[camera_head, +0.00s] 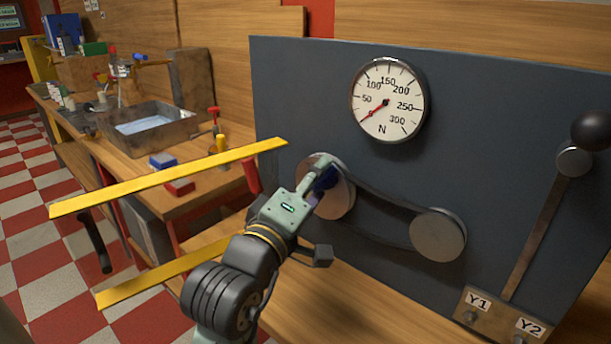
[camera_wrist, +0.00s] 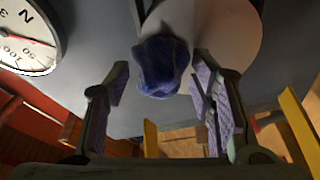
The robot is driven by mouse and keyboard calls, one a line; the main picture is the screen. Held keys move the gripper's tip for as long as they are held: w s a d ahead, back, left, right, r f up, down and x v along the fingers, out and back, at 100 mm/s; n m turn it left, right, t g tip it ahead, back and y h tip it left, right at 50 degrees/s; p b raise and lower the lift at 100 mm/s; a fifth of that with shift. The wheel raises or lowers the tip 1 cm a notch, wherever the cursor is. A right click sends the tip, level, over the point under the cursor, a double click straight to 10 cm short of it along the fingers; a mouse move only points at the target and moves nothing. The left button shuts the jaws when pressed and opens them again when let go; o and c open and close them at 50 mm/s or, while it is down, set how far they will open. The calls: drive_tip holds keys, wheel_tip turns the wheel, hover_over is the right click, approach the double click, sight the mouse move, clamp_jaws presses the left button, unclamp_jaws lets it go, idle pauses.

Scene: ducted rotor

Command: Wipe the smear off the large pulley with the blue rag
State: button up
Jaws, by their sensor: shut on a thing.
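The large pulley (camera_head: 340,199) is a pale metal disc on the dark panel, with a belt to its right. It fills the upper middle of the wrist view (camera_wrist: 230,35). My gripper (camera_head: 317,184) is at the pulley's face and covers much of it in the head view. It is shut on the dark blue rag (camera_head: 326,178), which shows bunched between the fingers, against the disc, in the wrist view (camera_wrist: 162,65). Whether the rag presses on the disc I cannot tell. I see no smear on the bare part; the rest of the face is hidden.
A small pulley (camera_head: 438,235) is to the right, below a gauge (camera_head: 388,101). A lever (camera_head: 540,230) stands at the far right. Yellow bars (camera_head: 160,181) stick out at the left. A bench (camera_head: 140,165) behind holds a metal basin (camera_head: 150,128) and tools.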

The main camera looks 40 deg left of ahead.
drive_tip(key=shift+d+f+b, duration=0.15)
drive_tip(key=shift+d+b, duration=0.3)
drive_tip(key=shift+d, duration=0.05)
drive_tip(key=shift+d+b, duration=0.3)
drive_tip(key=shift+b, duration=0.15)
drive_tip(key=shift+d+b, duration=0.3)
drive_tip(key=shift+d, duration=0.15)
drive_tip(key=shift+a, duration=0.1)
drive_tip(key=a+p, duration=0.1)
drive_tip(key=a, duration=0.6)
drive_tip(key=shift+w+a, duration=0.2)
drive_tip(key=shift+w, duration=0.1)
drive_tip(key=a+v, duration=0.1)
drive_tip(key=v, duration=0.5)
drive_tip(key=shift+a+r+p, duration=0.25)
drive_tip(key=shift+r+p, duration=0.15)
drive_tip(key=shift+r, duration=0.1)
drive_tip(key=shift+s, duration=0.2)
